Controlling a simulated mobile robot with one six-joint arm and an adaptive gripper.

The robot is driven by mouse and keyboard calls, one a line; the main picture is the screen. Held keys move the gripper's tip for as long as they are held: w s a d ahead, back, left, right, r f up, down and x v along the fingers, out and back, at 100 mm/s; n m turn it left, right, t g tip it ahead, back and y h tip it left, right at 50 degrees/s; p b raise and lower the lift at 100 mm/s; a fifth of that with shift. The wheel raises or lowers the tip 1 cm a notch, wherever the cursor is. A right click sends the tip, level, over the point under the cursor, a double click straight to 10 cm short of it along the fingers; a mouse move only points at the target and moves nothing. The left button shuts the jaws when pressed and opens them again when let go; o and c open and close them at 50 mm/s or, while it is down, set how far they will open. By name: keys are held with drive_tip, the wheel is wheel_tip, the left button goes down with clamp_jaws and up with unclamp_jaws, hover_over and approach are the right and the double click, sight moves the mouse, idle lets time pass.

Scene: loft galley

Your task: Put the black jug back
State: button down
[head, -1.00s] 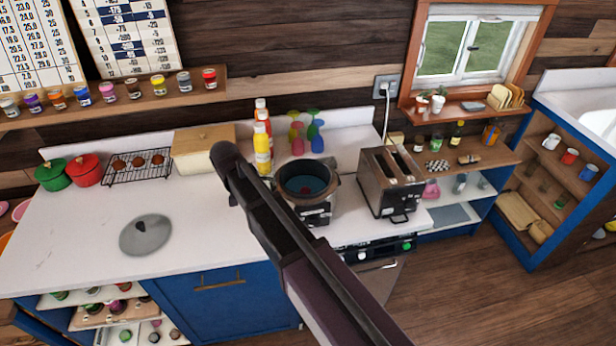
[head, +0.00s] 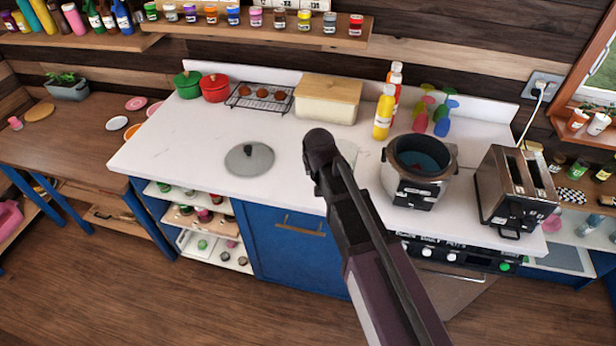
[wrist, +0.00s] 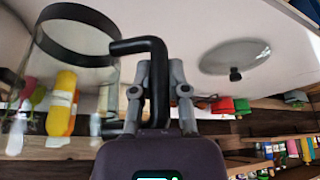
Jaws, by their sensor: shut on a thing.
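The jug (wrist: 75,58) shows in the wrist view as a clear glass body with a black band and a black handle (wrist: 157,85). My gripper (wrist: 160,75) is shut on the handle, with one finger on each side. In the head view my gripper (head: 320,160) is over the white counter (head: 205,140), between the grey lid and the pot. There the jug is mostly hidden by my arm; only a faint clear patch shows to the right of the gripper. I cannot tell whether the jug touches the counter.
A grey round lid (head: 249,158) lies left of my gripper. An open pot (head: 417,170), a toaster (head: 513,190) and bottles (head: 384,112) stand to the right. A cream bread box (head: 328,98) stands behind. The counter's left part is mostly clear.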

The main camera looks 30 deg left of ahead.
drive_tip(key=s+a+f+n+b, duration=0.1)
drive_tip(key=s+f+n+b, duration=0.1)
drive_tip(key=s, duration=0.4)
drive_tip(key=shift+s+a+f+y+b, duration=0.3)
drive_tip(key=shift+a+f+y, duration=0.1)
drive_tip(key=shift+f, duration=0.35)
drive_tip(key=w+a+f+b, duration=0.1)
drive_tip(key=w+a, duration=0.9)
drive_tip(key=shift+a+f+g, duration=0.15)
drive_tip(key=shift+a+g, duration=0.15)
drive_tip(key=shift+a, duration=0.05)
drive_tip(key=shift+w+a, duration=0.1)
drive_tip(key=shift+w+a+f+b, duration=0.4)
drive_tip(key=shift+f+b, duration=0.25)
drive_tip(key=shift+b, duration=0.15)
drive_tip(key=shift+f+b, duration=1.2)
drive_tip(key=shift+b, duration=0.05)
drive_tip(key=shift+f, duration=0.2)
